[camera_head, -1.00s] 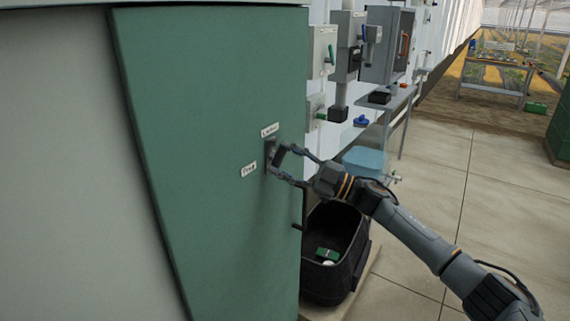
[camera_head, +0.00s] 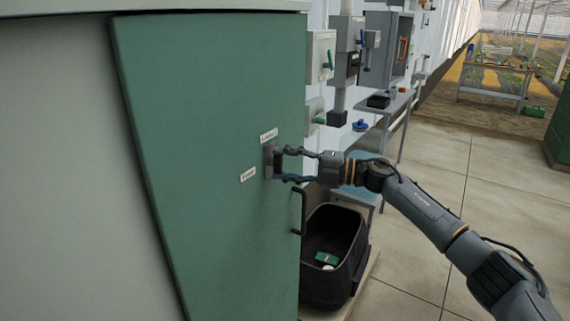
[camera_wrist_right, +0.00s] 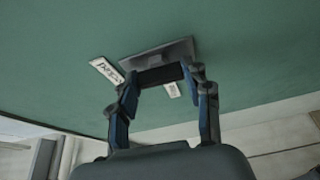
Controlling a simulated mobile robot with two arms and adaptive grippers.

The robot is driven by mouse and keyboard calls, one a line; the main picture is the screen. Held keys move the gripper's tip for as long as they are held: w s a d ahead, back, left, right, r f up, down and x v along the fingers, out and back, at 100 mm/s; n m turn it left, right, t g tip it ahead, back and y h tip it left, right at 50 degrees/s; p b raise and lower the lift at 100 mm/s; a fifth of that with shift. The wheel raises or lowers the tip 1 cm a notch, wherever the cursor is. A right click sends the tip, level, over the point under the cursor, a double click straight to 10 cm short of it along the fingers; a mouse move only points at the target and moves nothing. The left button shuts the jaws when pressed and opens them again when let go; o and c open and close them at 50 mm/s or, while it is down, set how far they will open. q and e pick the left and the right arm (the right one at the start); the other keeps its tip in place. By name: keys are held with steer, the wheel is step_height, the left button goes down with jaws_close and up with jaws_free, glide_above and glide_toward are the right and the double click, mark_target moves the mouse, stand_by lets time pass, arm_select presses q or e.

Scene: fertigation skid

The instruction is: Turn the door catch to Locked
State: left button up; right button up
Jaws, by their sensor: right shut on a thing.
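The door catch is a grey plate (camera_head: 268,161) with a dark lever (camera_head: 278,162) on the green door (camera_head: 215,90). One small label (camera_head: 269,135) sits above the plate and another (camera_head: 248,174) to its lower left; their print is too small to read surely. The lever looks roughly upright, toward the upper label. My right gripper (camera_head: 281,164) is shut on the lever, one finger at each end. The wrist view shows the fingers (camera_wrist_right: 160,84) at both ends of the dark lever (camera_wrist_right: 160,75), in front of the plate (camera_wrist_right: 158,54). My left gripper is out of view.
A dark door handle (camera_head: 299,211) stands out below the catch. A black open bin (camera_head: 325,285) with a green item stands right of the door. Grey wall boxes (camera_head: 347,50) and a narrow table (camera_head: 395,103) are behind. The floor to the right is clear.

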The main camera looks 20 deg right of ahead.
steer(key=shift+n, duration=0.4)
steer(key=o, duration=1.2)
steer(key=shift+c, duration=0.2)
steer(key=v, duration=1.2)
steer(key=shift+r, duration=0.15)
